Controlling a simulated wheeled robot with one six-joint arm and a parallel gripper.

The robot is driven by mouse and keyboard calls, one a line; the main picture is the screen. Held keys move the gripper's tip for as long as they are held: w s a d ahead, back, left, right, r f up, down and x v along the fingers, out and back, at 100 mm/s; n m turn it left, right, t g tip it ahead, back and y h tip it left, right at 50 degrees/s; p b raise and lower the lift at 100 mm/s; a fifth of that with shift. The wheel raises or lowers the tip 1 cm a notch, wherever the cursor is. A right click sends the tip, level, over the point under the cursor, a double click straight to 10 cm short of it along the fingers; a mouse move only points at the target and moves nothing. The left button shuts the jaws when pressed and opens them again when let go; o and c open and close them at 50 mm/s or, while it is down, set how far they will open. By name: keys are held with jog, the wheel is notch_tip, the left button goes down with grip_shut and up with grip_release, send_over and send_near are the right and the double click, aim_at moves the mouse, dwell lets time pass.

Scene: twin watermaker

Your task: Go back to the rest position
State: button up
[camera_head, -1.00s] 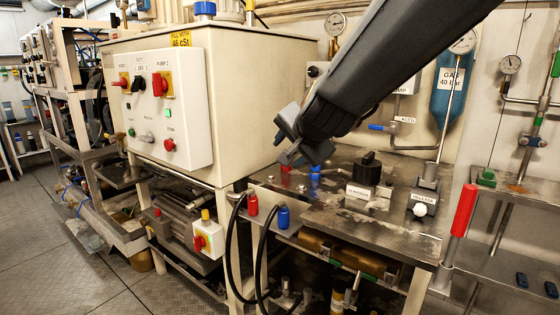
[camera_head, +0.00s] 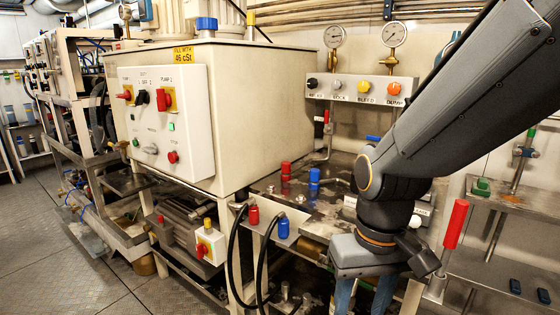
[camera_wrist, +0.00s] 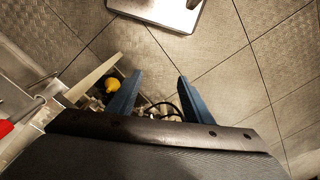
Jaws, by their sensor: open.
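My gripper (camera_head: 364,300) is at the lower right of the head view, pointing down in front of the metal bench, its fingertips cut off by the frame's bottom edge. In the wrist view my gripper (camera_wrist: 152,88) shows two blue fingers spread well apart, with nothing between them. My arm comes in from the upper right and hides part of the bench and the wall behind it.
A metal bench (camera_head: 318,212) carries red and blue couplings. A red-handled lever (camera_head: 456,224) stands close right of my gripper. Black hoses hang at the bench front. A cream tank with a control box (camera_head: 166,122) stands left. Floor (camera_head: 60,265) is clear at lower left.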

jog(key=d+r+m+p, duration=0.1)
jog(key=d+r+p, duration=0.4)
jog(key=p, duration=0.4)
jog(key=shift+s+d+r+m, duration=0.2)
jog(key=shift+d+m, duration=0.1)
jog(key=shift+d, duration=0.1)
jog(key=shift+f, duration=0.1)
